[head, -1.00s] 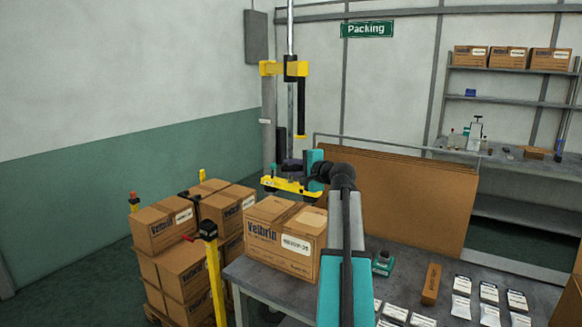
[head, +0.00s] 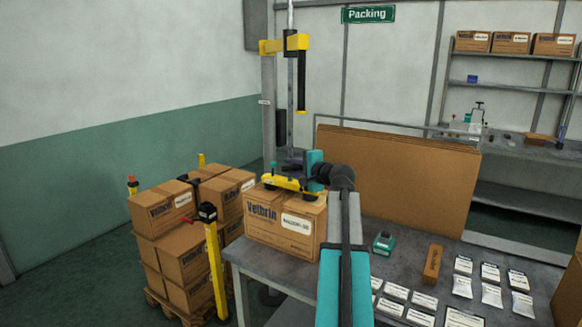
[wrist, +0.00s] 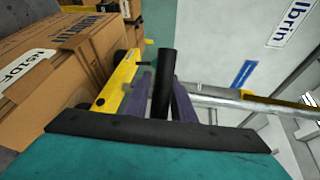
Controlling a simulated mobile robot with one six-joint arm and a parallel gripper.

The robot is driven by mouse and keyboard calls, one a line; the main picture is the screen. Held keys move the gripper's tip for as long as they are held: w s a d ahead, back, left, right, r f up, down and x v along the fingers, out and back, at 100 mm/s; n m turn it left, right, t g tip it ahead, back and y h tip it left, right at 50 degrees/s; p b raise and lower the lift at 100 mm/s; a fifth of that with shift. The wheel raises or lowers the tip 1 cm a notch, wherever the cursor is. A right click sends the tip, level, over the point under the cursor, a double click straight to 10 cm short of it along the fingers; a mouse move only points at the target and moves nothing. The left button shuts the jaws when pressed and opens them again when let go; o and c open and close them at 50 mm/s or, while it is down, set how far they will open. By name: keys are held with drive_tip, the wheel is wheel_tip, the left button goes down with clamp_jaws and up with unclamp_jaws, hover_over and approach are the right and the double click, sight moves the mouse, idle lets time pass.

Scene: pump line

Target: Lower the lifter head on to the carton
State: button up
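The carton (head: 262,228), brown with a "Velbrin" print and a white label, stands on the near left end of the grey table. The yellow lifter head (head: 285,183) with dark suction cups is over its top. The cups look at or very close to the top; I cannot tell if they touch. My gripper (head: 300,166) is at the lifter head. In the wrist view its purple-grey fingers (wrist: 160,95) flank the black upright handle (wrist: 165,75) and look shut on it. The yellow head (wrist: 115,85) and the carton (wrist: 60,75) show to the left there.
The lifter's mast and yellow arm (head: 285,45) stand behind the table. A pallet stack of cartons (head: 185,250) with a yellow post (head: 213,265) is at left. Flat cardboard sheets (head: 400,185) lean behind. White packets (head: 462,283), a small brown box (head: 433,263) and a teal device (head: 383,242) lie on the table.

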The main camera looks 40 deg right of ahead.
drive_tip(key=shift+o, duration=1.4)
drive_tip(key=shift+d+f, duration=0.1)
drive_tip(key=b+v, duration=0.2)
drive_tip(key=v, duration=1.2)
